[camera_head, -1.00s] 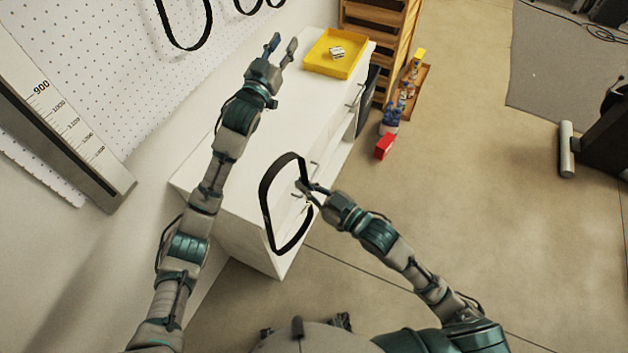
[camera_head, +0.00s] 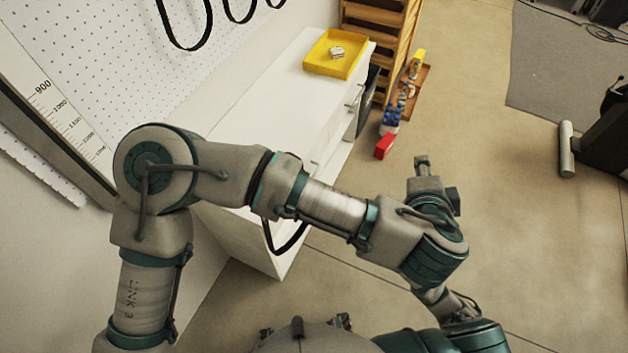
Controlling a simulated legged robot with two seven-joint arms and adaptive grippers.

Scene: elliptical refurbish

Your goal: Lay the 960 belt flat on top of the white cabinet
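The white cabinet (camera_head: 272,100) runs from lower left to upper centre, with a bare stretch of top in front of the yellow tray. The black belt, apparently the 960 belt (camera_head: 286,243), shows only as its lower curve, hanging against the cabinet's near end; the rest is hidden behind my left arm. My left arm crosses the middle of the picture, close to the camera. Its far end, apparently with my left gripper (camera_head: 422,168), points up over the floor right of the cabinet; its fingers cannot be made out. My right gripper is hidden behind the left arm.
A yellow tray (camera_head: 319,66) with a small white item stands on the cabinet's far end. Black belts (camera_head: 187,45) hang on the pegboard at upper left. A wooden rack, bottles and a red box (camera_head: 384,146) stand right of the cabinet.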

